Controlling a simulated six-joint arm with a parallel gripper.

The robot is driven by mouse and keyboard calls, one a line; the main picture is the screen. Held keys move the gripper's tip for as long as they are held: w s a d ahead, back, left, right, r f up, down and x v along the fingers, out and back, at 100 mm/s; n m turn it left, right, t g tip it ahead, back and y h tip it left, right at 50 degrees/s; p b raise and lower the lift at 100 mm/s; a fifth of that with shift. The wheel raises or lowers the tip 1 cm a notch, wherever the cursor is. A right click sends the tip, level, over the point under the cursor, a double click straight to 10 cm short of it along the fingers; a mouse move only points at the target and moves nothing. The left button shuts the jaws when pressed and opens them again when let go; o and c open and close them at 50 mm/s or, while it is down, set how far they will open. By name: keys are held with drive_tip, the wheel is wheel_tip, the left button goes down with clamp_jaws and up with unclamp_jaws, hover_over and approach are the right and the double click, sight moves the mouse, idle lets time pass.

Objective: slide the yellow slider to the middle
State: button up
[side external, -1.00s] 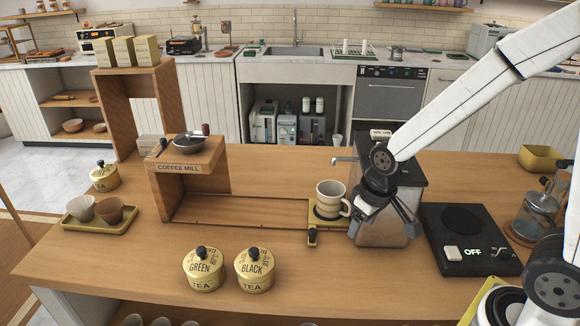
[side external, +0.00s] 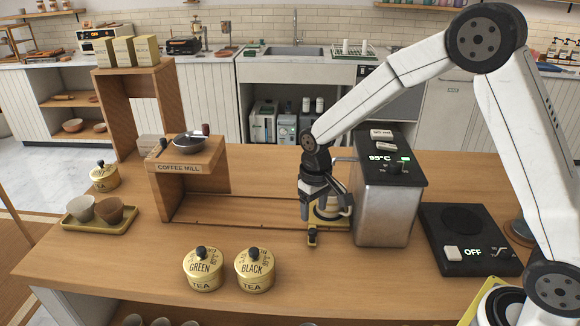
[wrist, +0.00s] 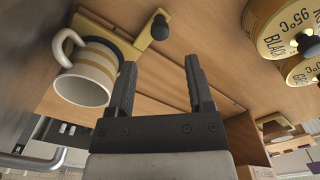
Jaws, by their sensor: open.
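The yellow slider (side external: 313,227) is a flat yellow plate with a black knob (side external: 312,238) at its front. It sits at the right end of a wooden track (side external: 240,211), close to the metal water boiler. The slider also shows in the wrist view (wrist: 122,45), with its knob (wrist: 160,27) ahead of the fingers. A cream mug with tan bands (wrist: 85,75) stands on the slider; my gripper mostly hides it in the side view. My gripper (side external: 324,208) points down above the slider, open and empty, with the knob in front of it and apart from its fingers (wrist: 161,70).
The metal boiler (side external: 383,215) reading 95°C stands just right of the slider. The coffee mill stand (side external: 186,168) is at the track's left end. Green (side external: 203,270) and black (side external: 254,271) tea tins stand in front. The track between mill and slider is clear.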

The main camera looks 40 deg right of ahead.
sight(313, 230)
drive_tip(key=shift+f, duration=3.9)
clamp_jaws()
